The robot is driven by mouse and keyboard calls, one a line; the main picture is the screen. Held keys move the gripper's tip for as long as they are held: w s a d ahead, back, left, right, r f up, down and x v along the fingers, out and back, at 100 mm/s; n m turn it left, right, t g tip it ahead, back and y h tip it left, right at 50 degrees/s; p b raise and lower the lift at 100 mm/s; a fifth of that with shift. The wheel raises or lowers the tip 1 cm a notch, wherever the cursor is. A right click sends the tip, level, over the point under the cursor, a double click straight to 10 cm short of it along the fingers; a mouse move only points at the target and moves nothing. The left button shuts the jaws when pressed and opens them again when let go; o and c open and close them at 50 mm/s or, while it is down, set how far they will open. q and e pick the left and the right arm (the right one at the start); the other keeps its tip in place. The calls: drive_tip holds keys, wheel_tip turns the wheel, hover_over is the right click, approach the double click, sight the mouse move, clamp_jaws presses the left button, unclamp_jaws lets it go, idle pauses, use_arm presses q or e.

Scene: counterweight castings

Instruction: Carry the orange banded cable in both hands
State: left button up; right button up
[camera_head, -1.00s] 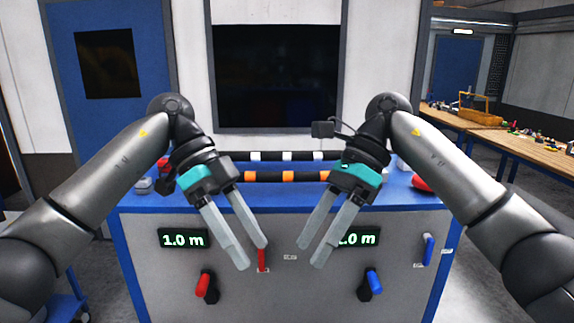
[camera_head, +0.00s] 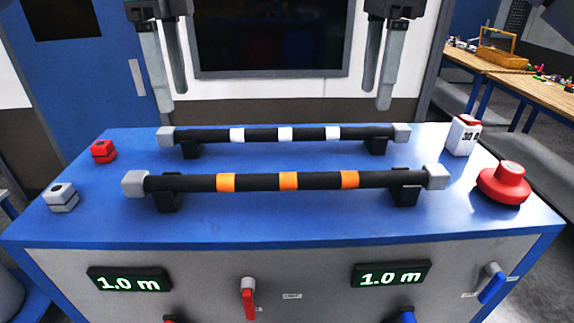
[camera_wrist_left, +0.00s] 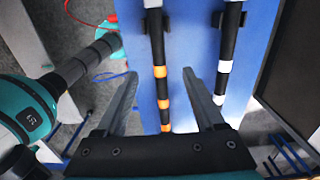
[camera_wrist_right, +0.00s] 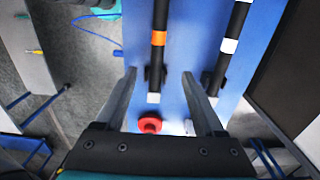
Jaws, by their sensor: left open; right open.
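The orange banded cable (camera_head: 265,182) is a straight black bar with orange bands and grey end blocks. It rests level on two black holders on the blue console top (camera_head: 330,225). It also shows in the left wrist view (camera_wrist_left: 161,85) and the right wrist view (camera_wrist_right: 158,38), in line with the gap between the fingers. My left gripper (camera_head: 171,100) is open and empty, raised above the console near the cables' left side. My right gripper (camera_head: 376,98) is open and empty, raised near their right side. Neither touches the cable.
A white banded cable (camera_head: 285,134) lies parallel behind it on its own holders. A red mushroom button (camera_head: 503,183), a white box (camera_head: 462,136), a red block (camera_head: 103,151) and a grey block (camera_head: 61,197) stand at the top's sides. A dark screen (camera_head: 272,38) is behind.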

sight(192, 176)
use_arm(q)
drive_tip(key=f, duration=1.5)
drive_tip(key=shift+s+f, duration=0.1)
drive_tip(key=shift+s, duration=0.15)
use_arm(e)
drive_tip(key=f, duration=1.5)
drive_tip(key=shift+s, duration=0.25)
use_arm(q)
drive_tip(key=shift+c, duration=0.3)
use_arm(e)
drive_tip(key=shift+c, duration=0.3)
use_arm(q)
clamp_jaws()
use_arm(e)
clamp_jaws()
